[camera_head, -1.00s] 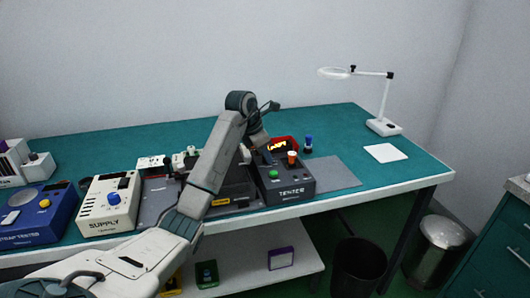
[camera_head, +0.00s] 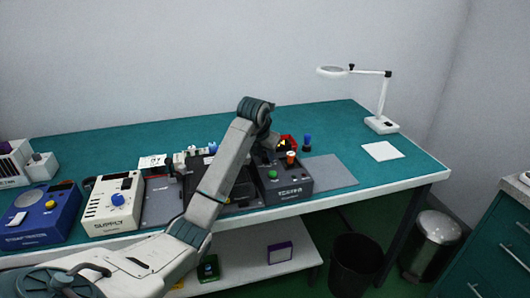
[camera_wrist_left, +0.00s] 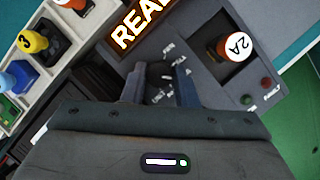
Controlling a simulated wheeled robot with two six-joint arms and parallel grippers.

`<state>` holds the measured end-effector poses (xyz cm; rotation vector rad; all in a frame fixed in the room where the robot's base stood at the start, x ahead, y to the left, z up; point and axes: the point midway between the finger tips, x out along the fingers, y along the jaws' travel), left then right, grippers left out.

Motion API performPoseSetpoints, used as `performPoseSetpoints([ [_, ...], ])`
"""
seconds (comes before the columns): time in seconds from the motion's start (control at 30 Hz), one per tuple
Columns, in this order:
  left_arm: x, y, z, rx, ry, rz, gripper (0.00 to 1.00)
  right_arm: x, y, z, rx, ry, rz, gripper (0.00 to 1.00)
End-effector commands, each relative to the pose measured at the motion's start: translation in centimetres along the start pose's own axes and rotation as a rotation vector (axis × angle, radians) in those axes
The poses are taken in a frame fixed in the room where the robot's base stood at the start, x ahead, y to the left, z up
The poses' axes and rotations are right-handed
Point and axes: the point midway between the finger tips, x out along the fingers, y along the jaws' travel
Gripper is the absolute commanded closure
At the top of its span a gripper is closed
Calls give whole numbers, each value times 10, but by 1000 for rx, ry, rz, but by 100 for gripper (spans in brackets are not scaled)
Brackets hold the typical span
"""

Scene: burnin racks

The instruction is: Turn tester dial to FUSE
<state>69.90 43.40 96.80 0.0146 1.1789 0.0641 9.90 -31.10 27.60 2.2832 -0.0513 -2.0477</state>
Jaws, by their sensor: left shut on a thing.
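The tester (camera_head: 290,187) is a dark grey box with its name on the front, standing on the bench right of centre. My left gripper (camera_wrist_left: 160,88) is over its top panel, with its fingers shut on the dark round dial (camera_wrist_left: 159,72) between them. Small white labels surround the dial but are too blurred to read, and the dial's pointer is hidden. A lit display (camera_wrist_left: 138,24) beside it shows orange-white letters beginning "REA". In the head view my left arm covers the dial. My right gripper is not in view.
Grey mat (camera_head: 333,172) lies right of the tester.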

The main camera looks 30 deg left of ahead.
Motion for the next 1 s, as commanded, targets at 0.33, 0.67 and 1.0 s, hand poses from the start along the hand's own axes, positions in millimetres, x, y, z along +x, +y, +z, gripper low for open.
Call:
performPoseSetpoints([
  [0.33, -1, 0, 1, -12, -2, 7, 96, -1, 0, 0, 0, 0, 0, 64],
  [0.67, -1, 0, 0, -11, -1, 6, 52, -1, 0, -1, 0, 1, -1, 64],
  [1.0, -10, 0, 1, -11, -2, 6, 52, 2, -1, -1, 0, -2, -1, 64],
])
